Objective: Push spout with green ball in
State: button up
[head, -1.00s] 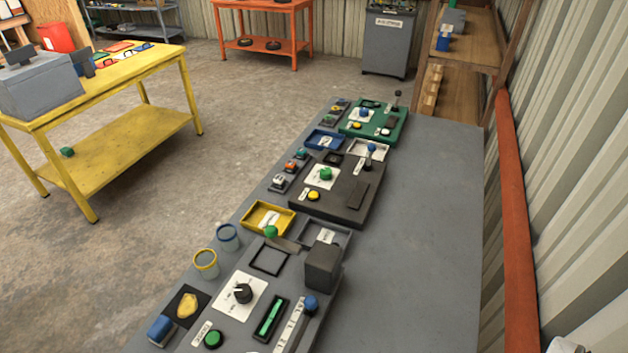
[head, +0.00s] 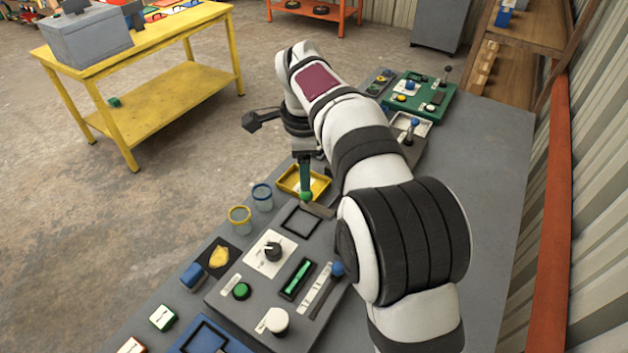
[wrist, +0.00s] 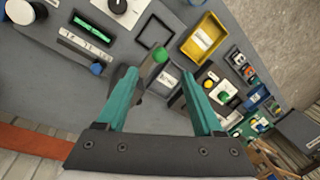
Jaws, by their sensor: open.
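The spout is a grey bar (head: 319,209) with a green ball (head: 306,196) on its outer end, at the far edge of the grey control panel (head: 238,291). The spout's other end and the dark box it comes from are behind my arm in the head view. My gripper (head: 305,188) points down over the ball with teal fingers. In the wrist view my gripper (wrist: 160,74) is open and empty. The green ball (wrist: 160,54) shows just past and between the fingertips, with the spout (wrist: 147,69) running down-left. I cannot tell whether a finger touches it.
A yellow tray (wrist: 218,31) lies beside the spout, and an empty black frame (head: 283,221) lies in front. A black knob (head: 272,252) and blue-balled lever (head: 338,268) are on the panel. Bare bench lies right of my arm.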

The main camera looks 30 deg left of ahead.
aim_at(308, 200)
jog(key=f, duration=0.3)
jog(key=w+f, duration=0.1)
jog(key=f, duration=0.2)
jog(key=a+f, duration=0.1)
jog(key=f, duration=0.2)
jog(key=shift+w+f, duration=0.15)
jog(key=shift+w, duration=0.15)
grip_shut()
dwell(0.7)
